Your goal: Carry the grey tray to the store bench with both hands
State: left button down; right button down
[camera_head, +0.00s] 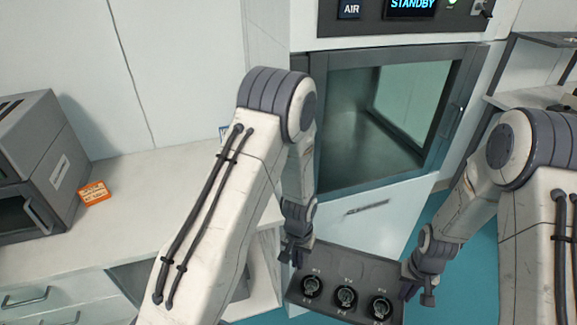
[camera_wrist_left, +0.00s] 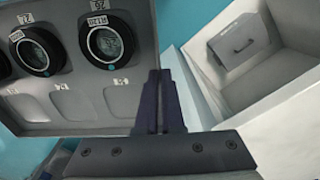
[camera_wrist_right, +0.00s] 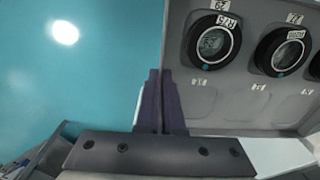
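The grey tray (camera_head: 352,264) is held in the air in front of the white cabinet, low in the head view. It carries three round black dial gauges (camera_head: 346,297) in a row in its near pockets; the far pockets look empty. My left gripper (camera_head: 291,255) is at the tray's left edge; in the left wrist view its fingers (camera_wrist_left: 158,102) are closed together on that edge. My right gripper (camera_head: 415,285) is at the right edge, its fingers (camera_wrist_right: 160,102) closed on it in the right wrist view.
A glass-fronted chamber (camera_head: 375,120) with a STANDBY display stands straight ahead. A white bench (camera_head: 135,190) on the left bears a grey box (camera_head: 40,160) and an orange label block (camera_head: 94,192). A rack (camera_head: 535,85) stands at right. Teal floor (camera_head: 480,260) shows below.

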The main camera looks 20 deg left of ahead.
aim_at(190, 204)
jog(key=u, duration=1.3)
jog(key=i, duration=1)
